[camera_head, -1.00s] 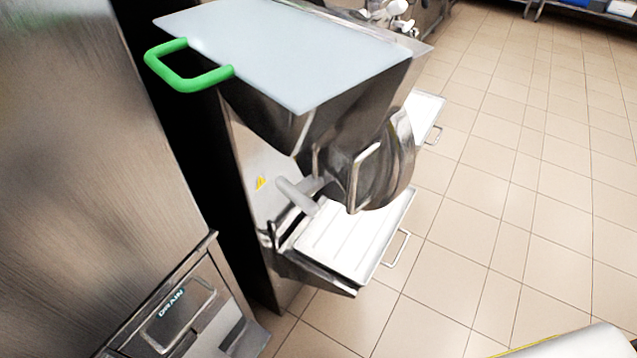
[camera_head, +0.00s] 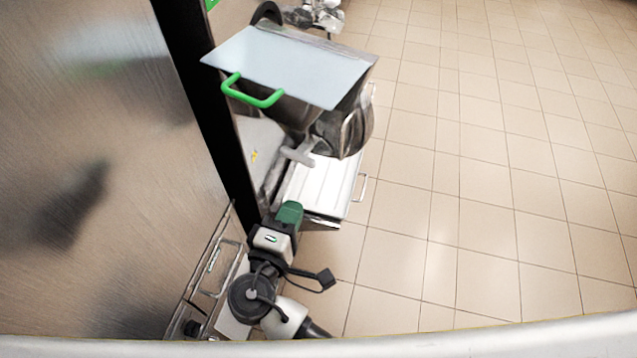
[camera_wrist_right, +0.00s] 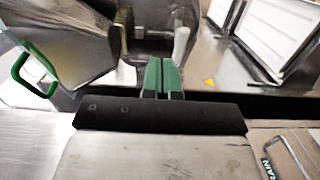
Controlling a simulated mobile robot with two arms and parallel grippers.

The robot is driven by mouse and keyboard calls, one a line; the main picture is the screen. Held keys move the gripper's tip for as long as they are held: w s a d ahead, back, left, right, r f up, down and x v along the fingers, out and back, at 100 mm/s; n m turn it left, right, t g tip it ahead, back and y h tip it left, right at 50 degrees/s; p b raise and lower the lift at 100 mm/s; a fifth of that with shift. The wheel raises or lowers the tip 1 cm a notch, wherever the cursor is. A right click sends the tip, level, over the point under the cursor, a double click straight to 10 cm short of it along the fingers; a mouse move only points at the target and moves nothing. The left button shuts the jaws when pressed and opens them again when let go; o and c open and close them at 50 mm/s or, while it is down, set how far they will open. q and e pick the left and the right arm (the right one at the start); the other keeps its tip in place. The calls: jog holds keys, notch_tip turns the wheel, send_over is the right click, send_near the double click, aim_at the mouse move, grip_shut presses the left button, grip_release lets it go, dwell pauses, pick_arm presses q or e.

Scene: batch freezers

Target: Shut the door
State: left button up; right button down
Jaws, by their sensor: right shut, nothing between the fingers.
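The steel batch freezer has a round front door (camera_head: 357,128) under its hopper, with a bar handle on it. I cannot tell for sure from here how far it stands open. The hopper has a pale lid (camera_head: 290,62) with a green handle (camera_head: 252,93); the handle also shows in the wrist view (camera_wrist_right: 22,75). My right gripper (camera_head: 291,212) is below and in front of the door, near the machine's lower left. Its green fingers are shut together and empty in the wrist view (camera_wrist_right: 162,74), apart from the door. My left gripper is out of view.
A white tray (camera_head: 325,185) with a wire handle sits below the door, under a pale spout (camera_head: 298,156). A tall steel cabinet (camera_head: 90,170) fills the left. The tiled floor (camera_head: 480,200) on the right is clear.

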jog(key=s+d+p+x, duration=0.1)
jog(key=d+x, duration=0.1)
jog(key=x, duration=1)
jog(key=shift+w+d+f+p, duration=0.25)
jog(key=shift+w+d+p, duration=0.05)
jog(key=shift+d, duration=0.15)
jog(key=shift+w, duration=0.1)
